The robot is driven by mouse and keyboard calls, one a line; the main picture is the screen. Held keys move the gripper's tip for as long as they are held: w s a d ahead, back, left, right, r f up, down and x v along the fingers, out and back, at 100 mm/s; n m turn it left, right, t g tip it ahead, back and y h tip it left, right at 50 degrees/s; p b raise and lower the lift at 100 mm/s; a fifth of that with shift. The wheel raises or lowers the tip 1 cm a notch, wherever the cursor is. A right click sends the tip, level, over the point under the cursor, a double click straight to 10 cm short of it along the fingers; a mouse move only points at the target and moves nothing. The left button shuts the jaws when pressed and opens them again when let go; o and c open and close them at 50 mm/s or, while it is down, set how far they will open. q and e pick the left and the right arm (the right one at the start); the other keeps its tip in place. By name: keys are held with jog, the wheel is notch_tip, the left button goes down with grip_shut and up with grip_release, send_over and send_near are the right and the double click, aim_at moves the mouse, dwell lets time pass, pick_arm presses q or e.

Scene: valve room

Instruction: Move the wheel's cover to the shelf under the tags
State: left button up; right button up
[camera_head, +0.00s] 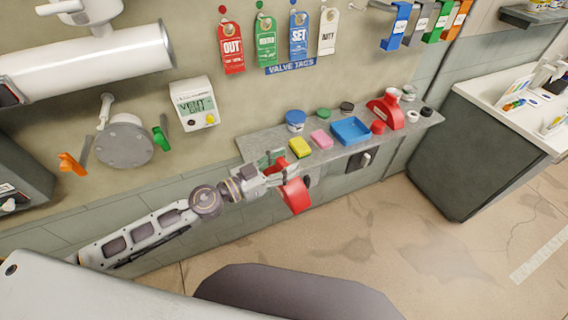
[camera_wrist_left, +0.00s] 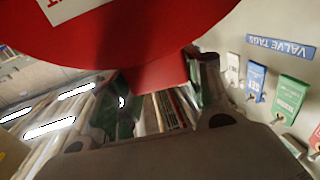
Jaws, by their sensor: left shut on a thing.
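My left gripper (camera_head: 284,170) is shut on the red cover (camera_head: 296,194), which hangs at the front edge of the shelf (camera_head: 257,141). In the left wrist view the red cover (camera_wrist_left: 120,35) fills the top, a white label on it. Its narrower red part sits between the fingers of my left gripper (camera_wrist_left: 165,88). The valve tags (camera_head: 297,35) hang on the wall above the shelf: red, green, blue and white, over a blue sign (camera_head: 291,65). My right gripper is not in view. Whether the cover touches the shelf edge cannot be told.
The shelf holds a blue jar (camera_head: 295,121), yellow sponge (camera_head: 300,147), pink sponge (camera_head: 321,139), blue tray (camera_head: 351,131) and red piece (camera_head: 386,110). A grey round flange (camera_head: 124,145) and a gauge box (camera_head: 194,103) are left of it. A counter (camera_head: 500,105) stands right.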

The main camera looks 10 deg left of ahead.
pick_arm(q)
jog(key=shift+w+a+f, duration=0.1)
jog(key=shift+w+a, duration=0.55)
jog(key=shift+w, duration=0.3)
jog(key=shift+w+a, duration=0.6)
jog(key=shift+w, duration=0.3)
jog(key=shift+w+a+f, duration=0.1)
jog(key=shift+w+a, duration=0.45)
jog(key=shift+w, duration=0.25)
jog(key=shift+w+a+b, duration=0.45)
jog(key=shift+w+b, duration=0.05)
jog(key=shift+w, duration=0.15)
jog(key=shift+w+a+f+b, duration=0.2)
jog(key=shift+w+a+b, duration=0.35)
jog(key=shift+w+b, duration=0.3)
jog(key=w+a+f+b, duration=0.3)
jog(key=w+a+b, duration=0.2)
jog(key=w+b, duration=0.3)
jog(key=shift+a+f+b, duration=0.25)
jog(key=shift+a+b, duration=0.05)
jog(key=shift+b, duration=0.15)
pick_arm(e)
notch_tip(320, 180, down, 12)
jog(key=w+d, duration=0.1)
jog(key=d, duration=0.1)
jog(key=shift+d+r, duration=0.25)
pick_arm(q)
jog(key=shift+w, duration=0.1)
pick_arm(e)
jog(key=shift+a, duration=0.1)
